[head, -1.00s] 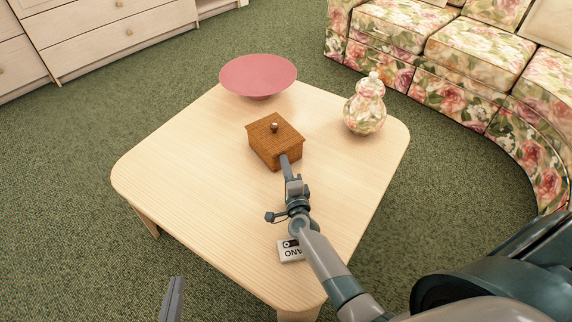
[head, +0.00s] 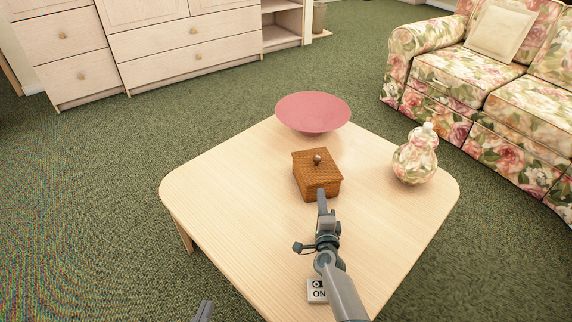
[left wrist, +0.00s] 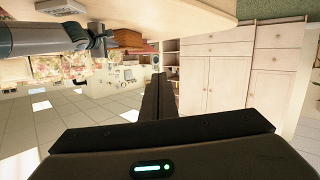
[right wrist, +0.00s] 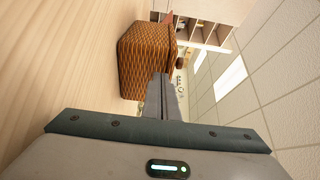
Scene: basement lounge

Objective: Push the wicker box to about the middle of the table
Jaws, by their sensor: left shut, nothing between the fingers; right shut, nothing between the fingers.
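The wicker box (head: 315,180), brown with a lid and round knob, stands upright near the middle of the pale wooden table (head: 235,205), a little toward the pink bowl. My right gripper (head: 321,196) is shut and empty, its tip at the box's near face; contact is hard to judge. In the right wrist view the box's woven side (right wrist: 146,62) is just beyond the shut fingertips (right wrist: 162,80). My left gripper (head: 205,310) is shut and empty, low at the bottom edge of the head view, off the table's left side. Its shut fingers (left wrist: 158,80) show in the left wrist view.
A pink bowl (head: 313,112) stands behind the box at the far corner. A floral vase (head: 415,158) stands to the right. A small white sign (head: 318,291) lies near the front, beside my right arm. The table's left part is clear.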

